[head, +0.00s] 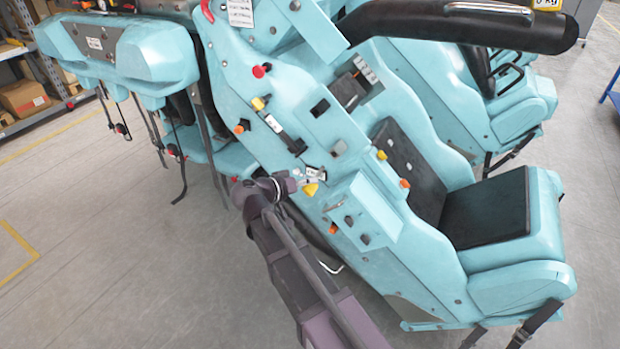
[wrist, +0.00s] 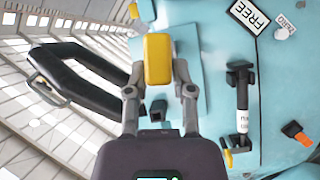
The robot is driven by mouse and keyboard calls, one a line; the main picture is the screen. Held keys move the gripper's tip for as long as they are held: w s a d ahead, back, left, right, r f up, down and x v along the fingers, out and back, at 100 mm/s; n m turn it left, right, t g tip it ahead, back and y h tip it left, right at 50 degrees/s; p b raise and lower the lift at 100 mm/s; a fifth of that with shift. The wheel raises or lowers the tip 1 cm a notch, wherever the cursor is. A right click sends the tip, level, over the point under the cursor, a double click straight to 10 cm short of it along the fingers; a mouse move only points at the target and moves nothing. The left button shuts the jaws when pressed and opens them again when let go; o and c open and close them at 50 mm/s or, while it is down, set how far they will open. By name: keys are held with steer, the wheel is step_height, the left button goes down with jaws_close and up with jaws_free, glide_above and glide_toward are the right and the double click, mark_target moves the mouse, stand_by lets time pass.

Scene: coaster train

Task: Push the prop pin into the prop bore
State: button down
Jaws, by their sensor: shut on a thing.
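My gripper (wrist: 158,72) is shut on a yellow block (wrist: 158,58), one finger on each side of it. It looks like a knob or pin head, but its label and any shaft are hidden, so I cannot tell for sure that it is the prop pin. In the head view my gripper (head: 302,184) is at the side of the turquoise coaster car (head: 300,75), with the yellow block (head: 311,190) at its tip. The block is against or very close to the turquoise panel (wrist: 205,70). I cannot make out the prop bore.
A black rod (wrist: 242,105) with a white label is mounted right of my gripper, near a FREE plate (wrist: 250,14) and an orange knob (wrist: 297,133). A dark padded bar (wrist: 80,80) lies left. Several coloured knobs and the black seat (head: 487,205) show in the head view.

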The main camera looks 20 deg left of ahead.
steer(key=shift+s, duration=0.55)
steer(key=shift+w+d, duration=0.1)
